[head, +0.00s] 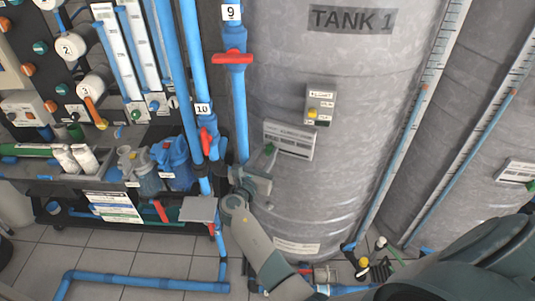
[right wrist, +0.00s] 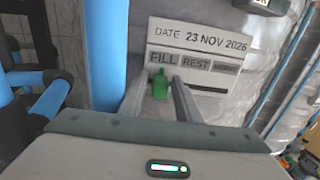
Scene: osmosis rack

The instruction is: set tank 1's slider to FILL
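Tank 1 (head: 350,75) is a grey metal cylinder. Its white label plate (head: 290,139) carries a green slider knob (head: 268,149) at its left end. In the right wrist view the plate (right wrist: 205,40) reads FILL, REST and a third, unclear word; the green knob (right wrist: 160,86) shows below FILL. My right gripper (head: 257,182) is in front of the tank, just below and left of the knob. In the wrist view its two fingers (right wrist: 160,97) are apart, with the knob showing between them; contact cannot be told. My left gripper is not in view.
Blue vertical pipes with red valve handles (head: 232,58) stand close left of the tank. A small box with a yellow button (head: 320,105) is above the plate. A second tank (head: 490,110) is at right. Filter housings (head: 172,160) and pipes crowd the left.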

